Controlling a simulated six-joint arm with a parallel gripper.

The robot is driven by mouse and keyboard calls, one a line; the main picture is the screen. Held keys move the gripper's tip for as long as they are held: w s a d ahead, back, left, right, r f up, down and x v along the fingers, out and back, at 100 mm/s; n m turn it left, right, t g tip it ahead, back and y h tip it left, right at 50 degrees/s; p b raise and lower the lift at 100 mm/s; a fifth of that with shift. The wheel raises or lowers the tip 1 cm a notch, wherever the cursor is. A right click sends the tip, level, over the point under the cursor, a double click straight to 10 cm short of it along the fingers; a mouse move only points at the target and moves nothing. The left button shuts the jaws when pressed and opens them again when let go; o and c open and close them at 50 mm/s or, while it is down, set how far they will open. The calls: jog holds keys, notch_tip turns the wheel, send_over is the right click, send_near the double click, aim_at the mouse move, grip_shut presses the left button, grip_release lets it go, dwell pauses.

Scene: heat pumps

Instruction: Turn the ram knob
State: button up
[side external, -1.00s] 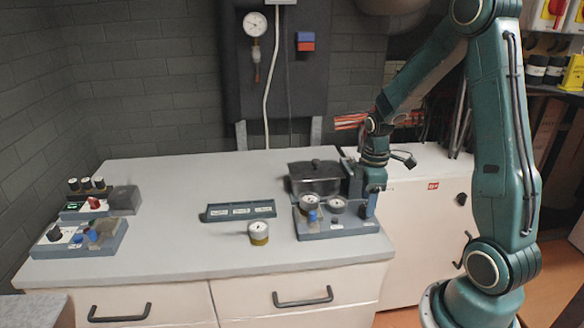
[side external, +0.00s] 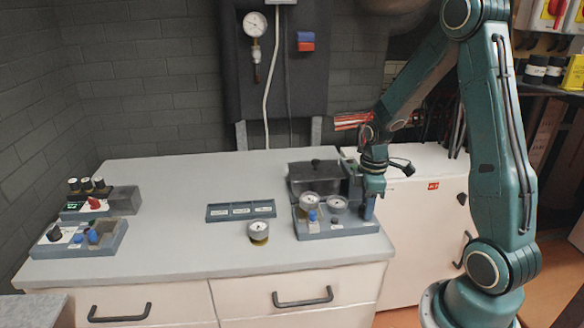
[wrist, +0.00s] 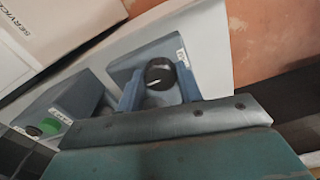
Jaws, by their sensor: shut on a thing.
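The ram knob (wrist: 160,74) is round and black with a white pointer line, and it sits on a blue-grey block (wrist: 128,68) with a small white label. In the wrist view my gripper (wrist: 160,90) has one blue finger on each side of the knob and is shut on it. The lower part of the knob is hidden by the gripper body. In the side view my gripper (side external: 368,207) is down at the right end of the blue-grey pump station (side external: 345,228). The knob cannot be made out there.
The station carries round gauges (side external: 309,201) and a dark lidded box (side external: 314,179). A loose gauge (side external: 258,232) and a labelled tray (side external: 240,211) lie to its left. Control boxes (side external: 80,238) stand at the far left.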

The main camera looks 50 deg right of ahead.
jog(key=shift+m, duration=0.5)
jog(key=m, duration=0.5)
jog(key=shift+a, duration=0.1)
jog(key=m, duration=0.7)
jog(key=shift+m, duration=0.3)
jog(key=m, duration=1.3)
jog(key=shift+w, duration=0.15)
jog(key=o, duration=1)
